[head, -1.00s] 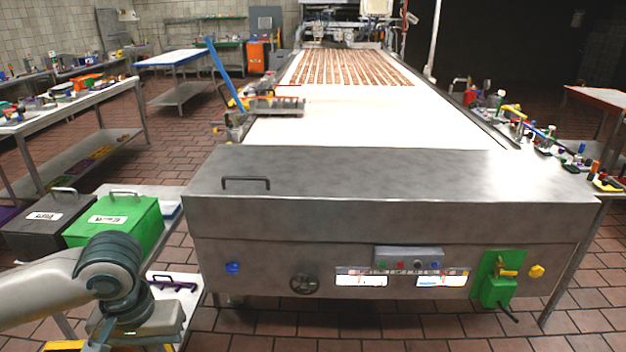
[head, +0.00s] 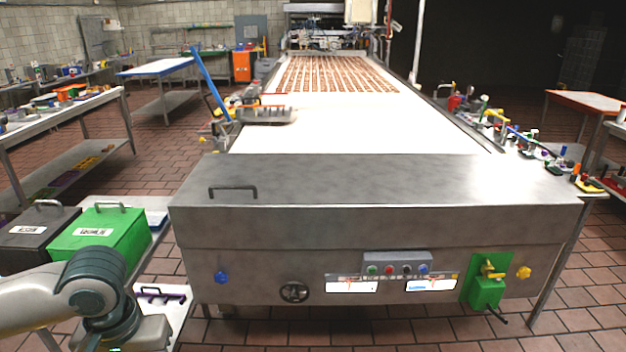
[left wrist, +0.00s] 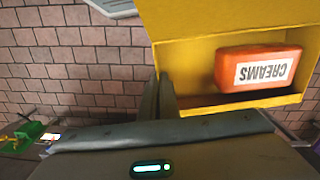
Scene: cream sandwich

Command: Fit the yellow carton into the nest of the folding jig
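The yellow carton (left wrist: 187,62) shows in the left wrist view, open, with an orange pack (left wrist: 258,70) lettered CREAMS inside. My left gripper (left wrist: 160,88) has its dark fingers close together at the carton's left edge and appears shut on that wall. The carton appears held above the tiled floor. In the head view only my left arm shows, at the lower left; its gripper and the carton are out of frame. My right gripper is in neither view. I cannot make out the folding jig in either view.
A long steel conveyor machine (head: 370,220) fills the middle. A green box (head: 100,235) and a dark box (head: 35,238) stand on a low table at left, near my arm. A steel bench (head: 60,125) stands farther left.

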